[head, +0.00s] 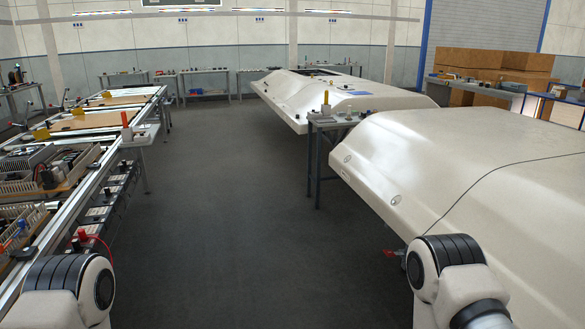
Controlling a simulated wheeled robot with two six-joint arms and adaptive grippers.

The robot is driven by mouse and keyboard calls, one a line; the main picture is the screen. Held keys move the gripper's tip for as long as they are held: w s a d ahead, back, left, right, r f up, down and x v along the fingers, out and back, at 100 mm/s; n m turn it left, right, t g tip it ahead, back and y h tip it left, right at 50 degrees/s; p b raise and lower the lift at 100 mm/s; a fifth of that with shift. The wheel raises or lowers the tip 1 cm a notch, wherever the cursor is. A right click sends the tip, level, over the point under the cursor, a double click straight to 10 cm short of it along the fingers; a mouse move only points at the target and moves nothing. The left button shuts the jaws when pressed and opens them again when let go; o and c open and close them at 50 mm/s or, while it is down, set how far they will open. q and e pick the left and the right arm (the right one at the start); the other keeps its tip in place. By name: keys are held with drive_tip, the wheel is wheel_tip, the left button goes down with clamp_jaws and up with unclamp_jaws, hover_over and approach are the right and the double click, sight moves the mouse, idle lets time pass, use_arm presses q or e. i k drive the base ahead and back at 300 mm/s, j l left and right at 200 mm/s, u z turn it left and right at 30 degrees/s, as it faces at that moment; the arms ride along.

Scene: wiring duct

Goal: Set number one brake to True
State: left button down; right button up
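No part is clearly labelled as the number one brake in the head view. A small red part (393,252) shows low under the near white body shell, beside my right arm; I cannot tell whether it is a brake. A red part with a red cable (83,235) sits at the near edge of the left workbench (62,230), just above my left arm. Only rounded links of my two arms show at the bottom left and bottom right. Both grippers are out of view.
The left bench carries wiring trays (22,185) and parts. The near white shell (450,160) fills the right side, with a small table (335,122) and a second white shell (345,95) beyond. The dark floor (240,200) between them is clear.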

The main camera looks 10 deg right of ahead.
sight(389, 254)
drive_tip(key=i+j+z, duration=0.15)
drive_tip(key=i+z, duration=0.25)
drive_tip(key=i, duration=0.25)
drive_tip(key=i+j+z, duration=0.35)
drive_tip(key=i, duration=0.3)
drive_tip(key=i+j+z, duration=0.4)
drive_tip(key=i+j, duration=0.15)
drive_tip(key=i+j+z, duration=0.45)
drive_tip(key=j+z, duration=0.2)
drive_tip(key=i+j+z, duration=0.2)
drive_tip(key=j+z, duration=0.15)
drive_tip(key=i+j+z, duration=0.1)
drive_tip(key=j+z, duration=0.55)
drive_tip(key=j, duration=0.2)
drive_tip(key=j+z, duration=0.3)
drive_tip(key=j, duration=0.15)
drive_tip(key=i+j, duration=0.05)
